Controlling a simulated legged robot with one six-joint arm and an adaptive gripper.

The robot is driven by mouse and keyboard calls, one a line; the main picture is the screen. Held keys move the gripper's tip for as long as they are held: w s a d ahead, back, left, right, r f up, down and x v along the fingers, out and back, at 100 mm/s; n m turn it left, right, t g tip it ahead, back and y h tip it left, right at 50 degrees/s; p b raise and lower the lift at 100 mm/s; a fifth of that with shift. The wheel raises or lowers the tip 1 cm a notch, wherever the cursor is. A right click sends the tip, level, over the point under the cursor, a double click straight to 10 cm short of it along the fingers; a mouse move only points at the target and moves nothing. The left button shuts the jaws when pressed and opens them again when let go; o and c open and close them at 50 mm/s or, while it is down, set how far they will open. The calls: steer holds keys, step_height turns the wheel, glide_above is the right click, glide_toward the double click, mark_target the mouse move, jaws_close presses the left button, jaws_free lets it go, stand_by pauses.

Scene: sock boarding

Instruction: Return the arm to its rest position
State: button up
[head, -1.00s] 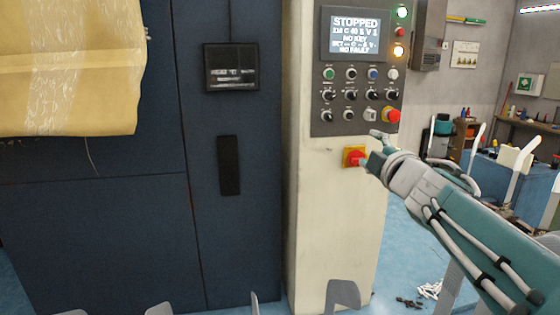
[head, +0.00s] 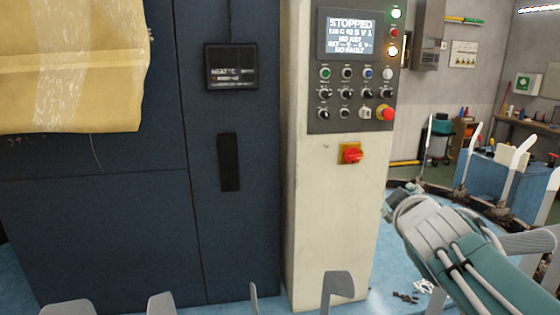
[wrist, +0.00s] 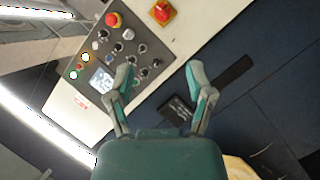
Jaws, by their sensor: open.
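My gripper (wrist: 158,78) is open and empty in the wrist view, its two fingers apart with the machine's front beyond them. In the head view my arm reaches in from the lower right, and the gripper (head: 392,205) is low, just right of the cream control column (head: 335,210). It looks clear of the red rotary switch on its yellow plate (head: 351,154). The fingers are mostly hidden behind the wrist in the head view. The control panel (head: 348,110) has a screen (head: 350,36) reading STOPPED, with several knobs and a red emergency button (head: 385,113).
A dark blue cabinet (head: 110,220) with a small display (head: 231,66) and a black handle (head: 229,162) stands left. A tan sheet (head: 70,65) hangs at its upper left. White pieces (head: 424,286) and dark bits lie on the blue floor. A workbench (head: 540,125) stands back right.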

steer(key=s+a+f+m+g+y, duration=0.1)
steer(key=s+f+m+g, duration=0.3)
steer(key=s+f, duration=0.5)
steer(key=s+a+f+m+g+y, duration=0.1)
steer(key=s+a+f+m+g, duration=0.3)
steer(key=s+f, duration=0.5)
steer(key=shift+s+a+f+g, duration=0.3)
steer(key=shift+s+g, duration=0.5)
steer(key=shift+s, duration=0.3)
